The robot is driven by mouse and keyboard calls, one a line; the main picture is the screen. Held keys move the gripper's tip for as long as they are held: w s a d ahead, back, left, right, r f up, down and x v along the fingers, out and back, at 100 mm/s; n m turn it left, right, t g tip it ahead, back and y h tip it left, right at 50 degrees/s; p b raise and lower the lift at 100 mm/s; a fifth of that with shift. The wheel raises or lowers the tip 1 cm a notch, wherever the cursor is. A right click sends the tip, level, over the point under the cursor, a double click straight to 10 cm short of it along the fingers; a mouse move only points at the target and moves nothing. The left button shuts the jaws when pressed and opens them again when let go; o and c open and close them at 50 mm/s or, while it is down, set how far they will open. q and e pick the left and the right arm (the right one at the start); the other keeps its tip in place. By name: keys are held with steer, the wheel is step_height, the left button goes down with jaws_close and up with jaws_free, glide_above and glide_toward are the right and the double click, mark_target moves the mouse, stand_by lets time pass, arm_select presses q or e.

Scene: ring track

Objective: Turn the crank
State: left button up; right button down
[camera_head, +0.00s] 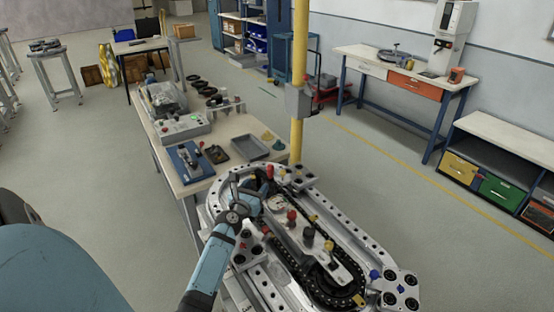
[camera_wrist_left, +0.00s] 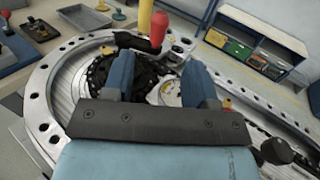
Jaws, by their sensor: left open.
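The crank shows as a black arm (camera_wrist_left: 135,41) with an upright red handle (camera_wrist_left: 161,27) over a dark round hub in the left wrist view. In the head view the red handle (camera_head: 270,171) stands at the far end of the oval ring track (camera_head: 340,228). My left gripper (camera_head: 252,183) is over that end of the track, just left of the handle. In the left wrist view its two blue fingers (camera_wrist_left: 161,72) are spread apart with nothing held between them. The red handle stands beyond the fingertips, apart from them as far as I can tell. My right gripper is not in view.
A second red knob (camera_head: 292,215) and a black knob (camera_head: 308,236) stand on the track's middle plate. A yellow post (camera_head: 298,90) rises close behind the track. A cluttered workbench (camera_head: 210,178) stands at the left.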

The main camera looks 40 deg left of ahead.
mark_target(269, 170)
arm_select(q)
steer(key=b+x, duration=0.3)
steer(key=x, duration=0.9)
steer(key=shift+w+f+b, duration=0.15)
steer(key=shift+w+b, duration=0.1)
steer(key=shift+b, duration=0.1)
steer(key=shift+w+a, duration=0.2)
steer(key=shift+w, duration=0.2)
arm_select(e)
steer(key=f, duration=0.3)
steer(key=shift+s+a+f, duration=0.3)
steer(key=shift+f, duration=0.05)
